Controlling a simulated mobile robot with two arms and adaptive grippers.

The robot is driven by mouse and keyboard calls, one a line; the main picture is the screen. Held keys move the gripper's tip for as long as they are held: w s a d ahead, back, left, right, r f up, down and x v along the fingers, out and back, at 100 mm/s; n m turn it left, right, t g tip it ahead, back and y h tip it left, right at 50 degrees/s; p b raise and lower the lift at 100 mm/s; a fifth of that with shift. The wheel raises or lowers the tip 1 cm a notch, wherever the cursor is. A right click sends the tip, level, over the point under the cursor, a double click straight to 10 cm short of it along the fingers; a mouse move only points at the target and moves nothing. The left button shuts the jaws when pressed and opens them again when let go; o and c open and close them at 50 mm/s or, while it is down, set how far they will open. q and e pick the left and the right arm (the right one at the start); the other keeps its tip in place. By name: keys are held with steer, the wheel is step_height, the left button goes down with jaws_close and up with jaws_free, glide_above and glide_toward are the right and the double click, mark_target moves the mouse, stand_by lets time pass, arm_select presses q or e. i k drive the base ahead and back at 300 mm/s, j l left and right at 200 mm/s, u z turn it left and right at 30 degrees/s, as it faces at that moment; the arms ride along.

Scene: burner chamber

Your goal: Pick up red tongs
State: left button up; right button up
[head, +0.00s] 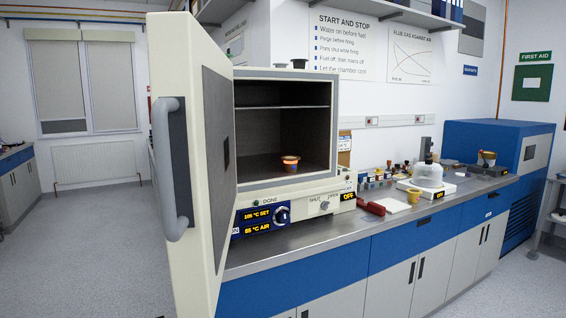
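A small red object (371,207), which looks like the red tongs, lies on the grey bench top (340,222) just right of the oven's front corner. It is small in the view, and its jaws cannot be made out clearly. Neither of my grippers shows in the head view.
An oven (335,110) stands on the bench with its door (187,150) swung open toward me. Right of the red object are a white pad (392,205), a yellow cup (413,196) and a glass dome (428,175). Floor is clear at left.

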mark_target(377, 210)
steer(key=i+l, duration=0.4)
steer(key=i+l+u, duration=0.15)
steer(key=i+l, duration=0.65)
steer(key=l, duration=0.2)
steer(key=i+l+u, duration=0.1)
steer(key=i+l, duration=0.3)
steer(key=l, duration=0.1)
